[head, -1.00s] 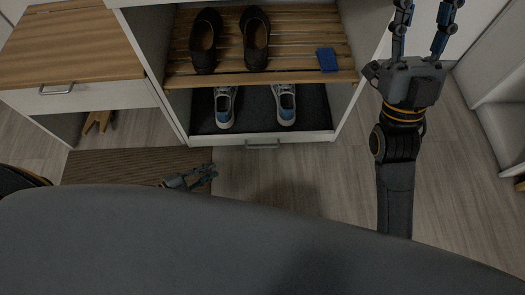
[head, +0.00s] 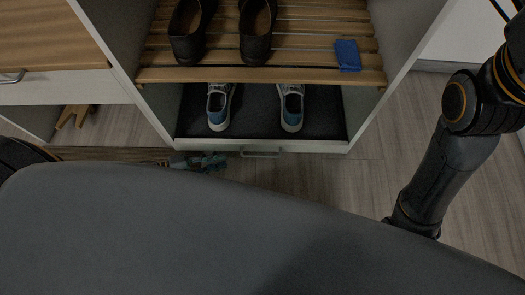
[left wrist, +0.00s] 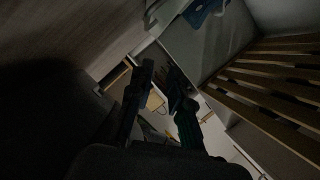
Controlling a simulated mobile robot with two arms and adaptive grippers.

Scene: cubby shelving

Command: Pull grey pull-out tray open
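The grey pull-out tray (head: 259,143) is the low bottom tray of the cubby, with a dark lining, a pale front and a bar handle (head: 262,154). A pair of grey-and-blue sneakers (head: 218,108) stands in it. My left gripper (head: 212,160) is low in front of the tray, just left of the handle; contact cannot be told. In the dark left wrist view its two fingers (left wrist: 164,85) stand apart with nothing seen between them. My right gripper (head: 512,12) is mostly cut off at the top right edge, and its fingertips are hidden.
A slatted wooden shelf (head: 260,75) above the tray holds dark shoes (head: 257,30) and a blue item (head: 348,55). A wood-topped drawer unit (head: 50,90) stands at left. The floor (head: 330,185) right of the handle is clear.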

